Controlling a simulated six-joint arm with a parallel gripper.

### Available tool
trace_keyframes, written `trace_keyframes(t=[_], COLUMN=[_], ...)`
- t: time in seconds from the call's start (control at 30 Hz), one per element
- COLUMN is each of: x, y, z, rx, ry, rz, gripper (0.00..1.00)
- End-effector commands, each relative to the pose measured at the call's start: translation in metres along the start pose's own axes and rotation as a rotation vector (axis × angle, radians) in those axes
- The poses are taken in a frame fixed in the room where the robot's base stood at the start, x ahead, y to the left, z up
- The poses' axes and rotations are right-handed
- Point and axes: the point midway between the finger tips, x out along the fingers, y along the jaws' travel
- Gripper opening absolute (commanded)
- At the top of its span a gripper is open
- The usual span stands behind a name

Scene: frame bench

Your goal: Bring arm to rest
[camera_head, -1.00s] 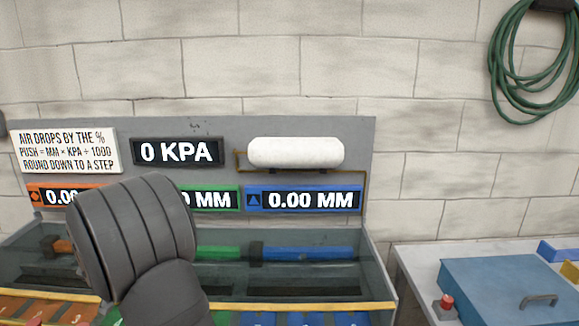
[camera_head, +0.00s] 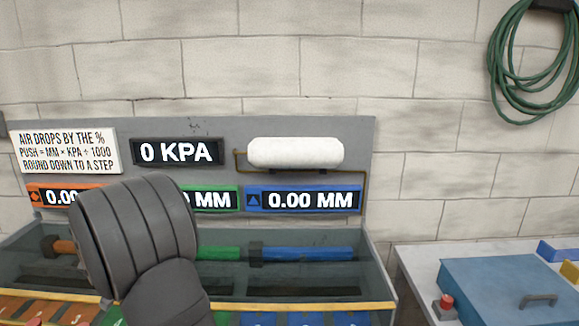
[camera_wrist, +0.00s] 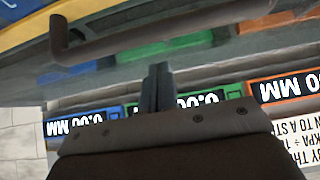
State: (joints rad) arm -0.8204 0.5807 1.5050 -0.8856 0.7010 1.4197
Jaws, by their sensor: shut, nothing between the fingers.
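My gripper (camera_wrist: 157,88) shows in the wrist view with its two dark fingers together and nothing between them. It points toward the bench, and the picture there is upside down. In the head view my dark grey arm covers part of the orange and green readouts, and my fingertips are hidden. The frame bench (camera_head: 300,130) has a grey back panel. A 0 KPA display (camera_head: 178,151), a white tank (camera_head: 295,152) and a blue 0.00 MM readout (camera_head: 303,199) are on it.
A glass-fronted trough (camera_head: 310,285) with green and blue bars lies below the readouts. A brown bar (camera_wrist: 150,30) crosses close to my fingers in the wrist view. At right, a table holds a blue box (camera_head: 505,285) and a red button (camera_head: 447,301). A green hose (camera_head: 505,80) hangs on the wall.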

Motion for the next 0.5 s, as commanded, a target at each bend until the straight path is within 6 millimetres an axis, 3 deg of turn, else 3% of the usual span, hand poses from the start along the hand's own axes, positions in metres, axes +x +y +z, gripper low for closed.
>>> trace_keyframes(t=[0.47, 0.5], x=[-0.099, -0.087], y=[-0.001, 0.001], z=[-0.003, -0.001], rx=[0.0, -0.001], ry=[0.004, 0.0], rz=[-0.004, 0.003], gripper=[0.0, 0.0])
